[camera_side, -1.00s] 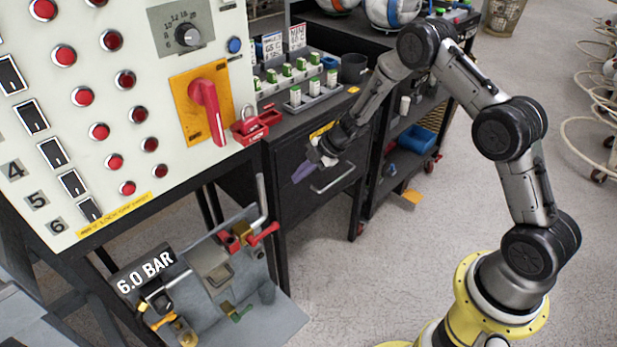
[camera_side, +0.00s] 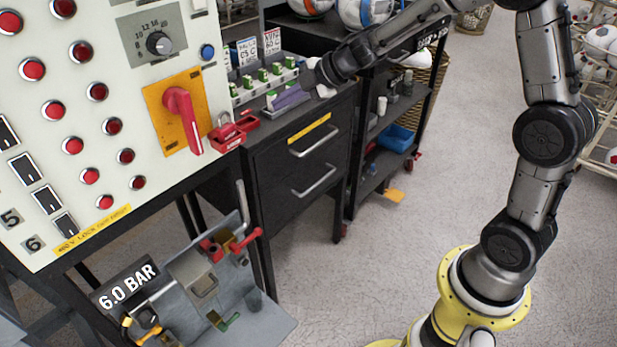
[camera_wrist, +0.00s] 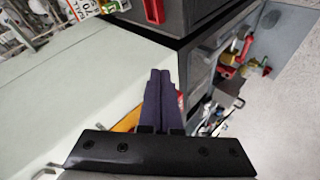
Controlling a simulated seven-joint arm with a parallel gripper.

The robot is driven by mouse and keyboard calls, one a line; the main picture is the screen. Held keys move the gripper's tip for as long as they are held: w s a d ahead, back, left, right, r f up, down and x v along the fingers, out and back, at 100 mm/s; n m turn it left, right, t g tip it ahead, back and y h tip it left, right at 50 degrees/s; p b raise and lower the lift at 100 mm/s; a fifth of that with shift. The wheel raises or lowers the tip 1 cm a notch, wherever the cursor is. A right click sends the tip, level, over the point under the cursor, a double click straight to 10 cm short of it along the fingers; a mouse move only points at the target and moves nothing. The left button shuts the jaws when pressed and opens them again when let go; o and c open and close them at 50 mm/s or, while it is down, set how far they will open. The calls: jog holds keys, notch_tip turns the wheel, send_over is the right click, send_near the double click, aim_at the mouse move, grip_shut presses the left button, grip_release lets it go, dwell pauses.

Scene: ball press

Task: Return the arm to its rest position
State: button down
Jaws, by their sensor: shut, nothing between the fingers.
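My gripper (camera_side: 282,99) shows in the side view at the end of my raised arm. Its purple fingers point left, in front of the rack of green-topped items at the cabinet top's edge. I cannot tell how close they are to the rack. In the wrist view my gripper (camera_wrist: 160,74) has both fingers side by side, closed together and with nothing between them. My arm bends high on the right of the side view, and its upper joint is cut off by the top edge.
The control panel (camera_side: 100,150) with its red rotary handle (camera_side: 183,118) stands at left. The black drawer cabinet (camera_side: 290,165) is below my gripper. The pressure board (camera_side: 240,310), with valves and a 6.0 BAR sign (camera_side: 128,287), is low at left. Open floor (camera_side: 370,270) lies before my base.

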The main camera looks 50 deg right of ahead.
jog(key=s+d+r+m+t+h, duration=0.1)
jog(key=s+r+m+t+h, duration=0.2)
jog(key=s+r, duration=0.45)
jog(key=s+d+r+m+t+h, duration=0.15)
jog(key=s+r+m, duration=0.35)
jog(key=r, duration=0.5)
jog(key=s+a+f+m+g, duration=0.1)
jog(key=s+f+m+g, duration=0.3)
jog(key=s, duration=0.7)
jog(key=s+a+f+m+g, duration=0.2)
jog(key=s+f+m+g, duration=0.2)
jog(key=s+f, duration=0.5)
jog(key=s, duration=0.3)
jog(key=shift+a+f+m, duration=0.15)
jog(key=shift+f+m, duration=0.15)
jog(key=shift+m, duration=0.1)
